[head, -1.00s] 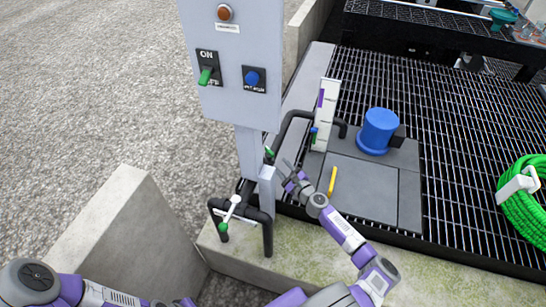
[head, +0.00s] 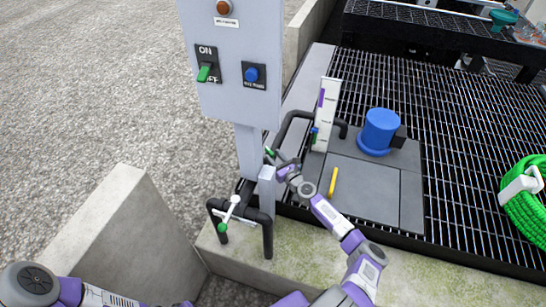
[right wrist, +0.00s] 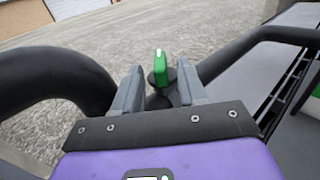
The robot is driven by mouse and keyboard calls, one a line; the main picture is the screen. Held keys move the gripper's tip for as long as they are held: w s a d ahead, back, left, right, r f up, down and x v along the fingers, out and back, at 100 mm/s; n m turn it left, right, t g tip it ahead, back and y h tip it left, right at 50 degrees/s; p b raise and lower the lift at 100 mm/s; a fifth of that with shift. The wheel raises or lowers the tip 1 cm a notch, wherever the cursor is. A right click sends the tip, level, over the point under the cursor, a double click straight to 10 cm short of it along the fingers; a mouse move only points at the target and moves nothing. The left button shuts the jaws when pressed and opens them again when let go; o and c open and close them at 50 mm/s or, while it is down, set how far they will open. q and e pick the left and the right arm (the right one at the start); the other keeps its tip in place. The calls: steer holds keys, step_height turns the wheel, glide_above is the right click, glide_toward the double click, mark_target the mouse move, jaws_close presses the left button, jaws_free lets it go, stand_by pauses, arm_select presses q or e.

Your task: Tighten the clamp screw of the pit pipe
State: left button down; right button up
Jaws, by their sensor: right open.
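The clamp screw has a green head (head: 269,151), by the black pit pipe (head: 284,130) beside the grey post. In the right wrist view the green screw head (right wrist: 160,66) stands upright on a dark round base, just beyond and between my fingertips. My right gripper (head: 277,158) is open, with its tips close to the screw; in the wrist view the gripper (right wrist: 159,88) has one finger on each side of the screw's line. I cannot tell if either finger touches it.
A grey control box (head: 232,60) with a green switch and a blue button stands above the screw. A white-handled valve (head: 233,209) on black pipe is nearer. A blue motor cap (head: 379,131), yellow handle (head: 332,181) and white gauge board (head: 325,115) stand on the right.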

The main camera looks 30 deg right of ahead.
steer(key=shift+w, duration=0.8)
steer(key=shift+c, duration=0.4)
jaws_close()
steer(key=shift+a+r+m+h+p, duration=0.1)
steer(key=shift+a+m+h+p, duration=0.25)
steer(key=shift+h, duration=0.25)
steer(key=shift+d+m+h, duration=0.1)
steer(key=shift+m+h, duration=0.25)
steer(key=shift+h, duration=0.15)
steer(key=shift+o, duration=0.4)
jaws_free()
